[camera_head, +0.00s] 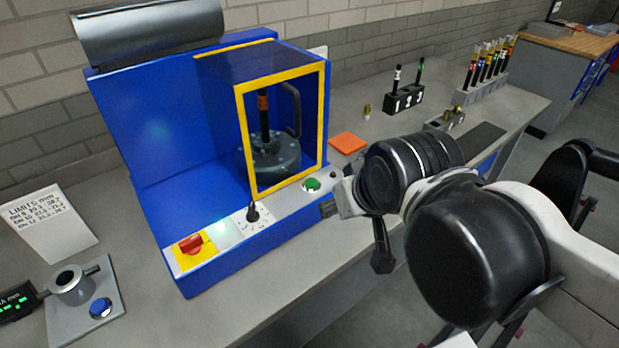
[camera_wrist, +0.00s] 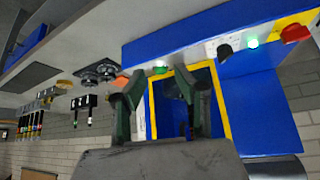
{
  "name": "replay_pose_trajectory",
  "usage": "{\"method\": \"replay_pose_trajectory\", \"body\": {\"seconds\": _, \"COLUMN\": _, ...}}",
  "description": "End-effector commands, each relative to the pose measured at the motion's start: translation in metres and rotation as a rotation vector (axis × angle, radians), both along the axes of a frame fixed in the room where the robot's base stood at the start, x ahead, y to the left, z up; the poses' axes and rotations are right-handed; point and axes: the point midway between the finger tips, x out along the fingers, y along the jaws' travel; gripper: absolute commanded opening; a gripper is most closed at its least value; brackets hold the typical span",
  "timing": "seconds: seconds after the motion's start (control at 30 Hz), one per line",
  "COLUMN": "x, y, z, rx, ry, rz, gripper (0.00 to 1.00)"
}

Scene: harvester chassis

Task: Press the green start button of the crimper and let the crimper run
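The blue crimper (camera_head: 150,200) stands on the bench in the head view. Its green start button (camera_head: 312,184) is on the front ledge, below the right side of the yellow-framed guard (camera_head: 322,120). The guard looks closed. Behind it, a dark upright piece with an orange-brown band (camera_head: 263,103) stands in the round grey crimp head (camera_head: 272,160). My gripper (camera_wrist: 152,92) has two spread fingers with nothing between them. In the wrist view, upside down, the green button (camera_wrist: 160,70) shows beyond and between the fingertips, without visible contact. In the head view my wrist is right of the button.
The ledge also carries a red switch (camera_head: 190,244), a lit green lamp (camera_head: 220,229) and a black selector knob (camera_head: 252,213). An orange pad (camera_head: 348,143) and a numbered black rack (camera_head: 404,99) lie beyond my wrist. A gauge stand (camera_head: 80,290) is at the lower left.

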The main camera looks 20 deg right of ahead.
Motion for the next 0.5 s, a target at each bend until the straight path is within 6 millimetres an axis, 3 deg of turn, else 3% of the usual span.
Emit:
{"method": "replay_pose_trajectory", "body": {"seconds": 0.37, "x": 0.0, "y": 0.0001, "z": 0.0, "rx": 0.0, "ry": 0.0, "rz": 0.0, "gripper": 0.3}}
{"method": "replay_pose_trajectory", "body": {"seconds": 0.5, "x": 0.0, "y": 0.0001, "z": 0.0, "rx": 0.0, "ry": 0.0, "rz": 0.0, "gripper": 0.12}}
